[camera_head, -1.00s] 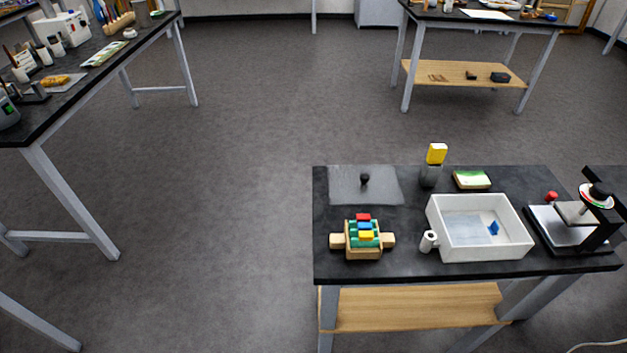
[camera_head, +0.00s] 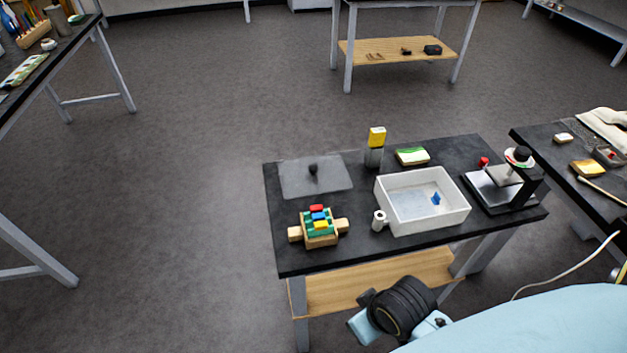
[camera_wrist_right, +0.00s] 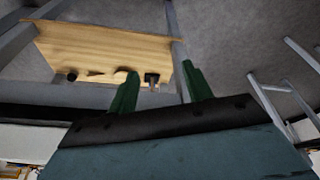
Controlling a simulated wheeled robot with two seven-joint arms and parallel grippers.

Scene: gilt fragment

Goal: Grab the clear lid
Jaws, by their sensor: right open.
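The clear lid (camera_head: 292,183) is a flat, see-through grey sheet with a black knob (camera_head: 313,169) in its middle. It lies on the back left part of the black table in the head view. My right gripper (camera_wrist_right: 158,80) shows in the right wrist view with its two green fingers apart and nothing between them. My right arm (camera_head: 520,325) comes in at the lower right of the head view, in front of the table and well away from the lid. My left gripper is out of view.
On the black table (camera_head: 350,253) are a wooden holder with coloured blocks (camera_head: 320,226), a white tray (camera_head: 422,222), a yellow-topped grey item (camera_head: 376,147) and a press-like device (camera_head: 510,180). Another table (camera_head: 560,150) stands at the right.

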